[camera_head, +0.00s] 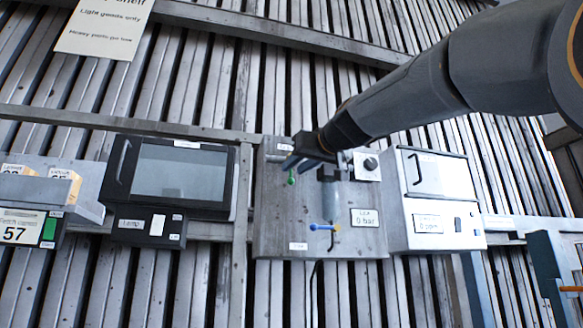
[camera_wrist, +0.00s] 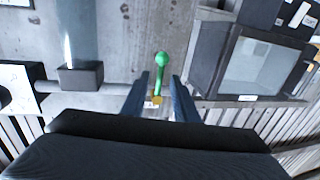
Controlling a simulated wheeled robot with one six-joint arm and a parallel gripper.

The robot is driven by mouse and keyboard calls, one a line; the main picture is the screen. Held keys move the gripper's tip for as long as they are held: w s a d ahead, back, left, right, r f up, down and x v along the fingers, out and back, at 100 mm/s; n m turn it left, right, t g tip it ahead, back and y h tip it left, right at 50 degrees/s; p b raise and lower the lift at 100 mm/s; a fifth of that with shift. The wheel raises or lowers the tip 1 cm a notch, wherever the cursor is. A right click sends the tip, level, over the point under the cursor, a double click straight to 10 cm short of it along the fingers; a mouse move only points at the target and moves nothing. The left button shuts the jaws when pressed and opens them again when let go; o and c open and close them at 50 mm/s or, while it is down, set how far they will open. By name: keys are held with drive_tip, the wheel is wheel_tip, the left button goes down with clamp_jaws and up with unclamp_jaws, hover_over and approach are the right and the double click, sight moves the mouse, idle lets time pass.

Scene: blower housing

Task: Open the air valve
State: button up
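A valve with a green handle ending in a round green knob (camera_wrist: 162,60) is mounted on the grey panel, on a brass-coloured body. In the head view the green knob (camera_head: 291,181) shows just below my gripper (camera_head: 290,164). In the wrist view my gripper (camera_wrist: 159,98) is open, with one blue-grey finger on each side of the green handle and a visible gap to both. The small label by the valve is too small to read.
The grey panel (camera_head: 277,225) carries a "0 bar" label (camera_head: 365,218) and a black knob (camera_head: 371,164). A dark-framed screen box (camera_head: 180,171) stands left of it, and a "0 ppm" cabinet (camera_head: 438,190) right. A pipe with a dark block (camera_wrist: 80,78) runs beside the valve.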

sight(291, 170)
drive_tip(key=shift+p+x, duration=0.7)
drive_tip(key=shift+x, duration=1.15)
clamp_jaws()
